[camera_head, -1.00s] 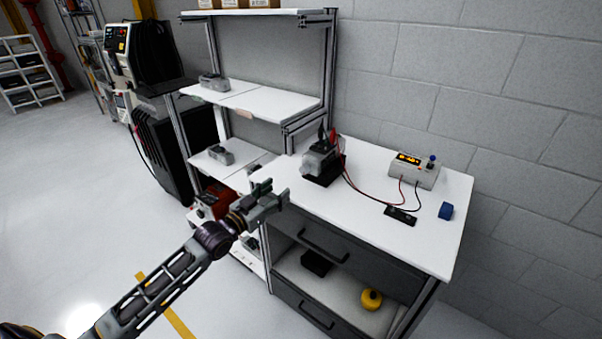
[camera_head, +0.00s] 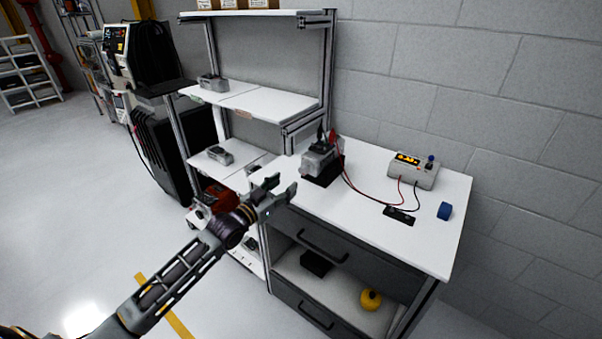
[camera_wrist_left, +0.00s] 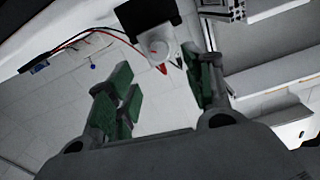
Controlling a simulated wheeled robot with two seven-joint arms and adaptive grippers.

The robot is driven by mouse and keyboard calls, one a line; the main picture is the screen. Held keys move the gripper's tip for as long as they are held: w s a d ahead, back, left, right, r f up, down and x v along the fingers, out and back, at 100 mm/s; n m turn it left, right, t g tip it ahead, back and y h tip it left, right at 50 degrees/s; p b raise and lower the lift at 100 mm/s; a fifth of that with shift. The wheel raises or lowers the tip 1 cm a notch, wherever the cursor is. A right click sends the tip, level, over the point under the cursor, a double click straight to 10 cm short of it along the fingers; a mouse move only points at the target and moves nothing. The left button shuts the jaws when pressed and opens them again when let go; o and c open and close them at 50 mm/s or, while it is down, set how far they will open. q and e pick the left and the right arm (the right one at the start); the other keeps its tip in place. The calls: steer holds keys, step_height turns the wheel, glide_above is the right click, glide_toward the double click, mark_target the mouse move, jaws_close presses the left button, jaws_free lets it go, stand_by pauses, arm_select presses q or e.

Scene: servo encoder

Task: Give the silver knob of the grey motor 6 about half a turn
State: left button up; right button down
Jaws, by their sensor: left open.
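The grey motor (camera_head: 318,158) sits on a black block at the back left of the white workbench, with red and black clips on top. In the left wrist view the motor (camera_wrist_left: 158,42) is upside down, with a small round silver knob (camera_wrist_left: 159,47) on its face. My left gripper (camera_head: 284,187) is open and empty, in front of the bench's left edge, apart from the motor. Its green-padded fingers (camera_wrist_left: 165,92) spread wide in the wrist view, with the motor beyond them. My right gripper is not in view.
A control box (camera_head: 412,170) with a lit display connects to the motor by red and black wires. A black part (camera_head: 398,215) and a blue piece (camera_head: 445,211) lie on the bench (camera_head: 370,235). A shelf rack (camera_head: 262,104) stands to the left.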

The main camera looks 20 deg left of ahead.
mark_target(302, 171)
arm_select(q)
steer(key=shift+x, duration=4.85)
steer(key=c, duration=1)
steer(key=shift+p, duration=0.3)
steer(key=shift+c, duration=0.3)
